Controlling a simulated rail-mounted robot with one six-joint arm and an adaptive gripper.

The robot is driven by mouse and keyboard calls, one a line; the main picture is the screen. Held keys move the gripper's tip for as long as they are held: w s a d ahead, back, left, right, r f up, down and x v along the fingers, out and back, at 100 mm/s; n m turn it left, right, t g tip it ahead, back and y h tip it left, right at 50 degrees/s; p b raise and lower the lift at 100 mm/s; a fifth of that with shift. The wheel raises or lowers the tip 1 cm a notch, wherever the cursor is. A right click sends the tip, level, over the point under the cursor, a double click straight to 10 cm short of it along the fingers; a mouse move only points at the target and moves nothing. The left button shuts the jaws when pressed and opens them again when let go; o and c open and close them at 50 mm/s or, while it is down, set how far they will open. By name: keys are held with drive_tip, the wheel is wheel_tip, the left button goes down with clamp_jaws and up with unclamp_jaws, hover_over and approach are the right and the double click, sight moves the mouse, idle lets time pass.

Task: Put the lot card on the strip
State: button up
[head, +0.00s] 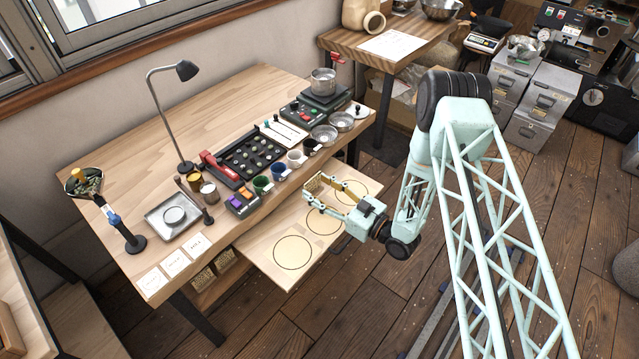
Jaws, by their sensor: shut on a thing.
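Three white cards with dark print lie in a row at the table's near left corner: a front card (152,282), a middle card (175,262) and a back card (196,245). I cannot tell which one is the lot card. No thing is clearly marked as the strip; a long pale pull-out board (262,244) with three drawn circles juts from the table's front. My gripper (318,190) is over this board, near its middle and far circles, shut on a small tan, woven-looking thing (315,184). Its height above the board is hard to tell.
A lamp (184,120) stands behind. Woven boxes (203,279) sit under the table. The table's back left is clear.

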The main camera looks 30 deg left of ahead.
sight(320, 182)
drive_tip(key=w+a, duration=0.1)
drive_tip(key=w, duration=0.1)
drive_tip(key=w+a, duration=0.1)
drive_tip(key=w, duration=0.1)
drive_tip(key=w+a, duration=0.1)
drive_tip(key=shift+w+a+f+b, duration=0.15)
drive_tip(key=shift+w+f+b, duration=0.15)
drive_tip(key=shift+w, duration=0.1)
drive_tip(key=shift+f, duration=1.75)
drive_tip(key=shift+f+b, duration=0.15)
drive_tip(key=shift+b, duration=0.3)
drive_tip(key=o, duration=0.8)
drive_tip(key=shift+o, duration=0.2)
drive_tip(key=shift+r, duration=0.2)
drive_tip(key=shift+s+d+p, duration=0.2)
drive_tip(key=shift+s+d, duration=0.05)
drive_tip(key=shift+d, duration=1.75)
drive_tip(key=shift+s+d+p, duration=0.2)
drive_tip(key=shift+d+p, duration=0.05)
drive_tip(key=shift+d, duration=1.75)
drive_tip(key=shift+s+d+p, duration=0.2)
drive_tip(key=shift+s+d, duration=0.05)
drive_tip(key=shift+d, duration=1.75)
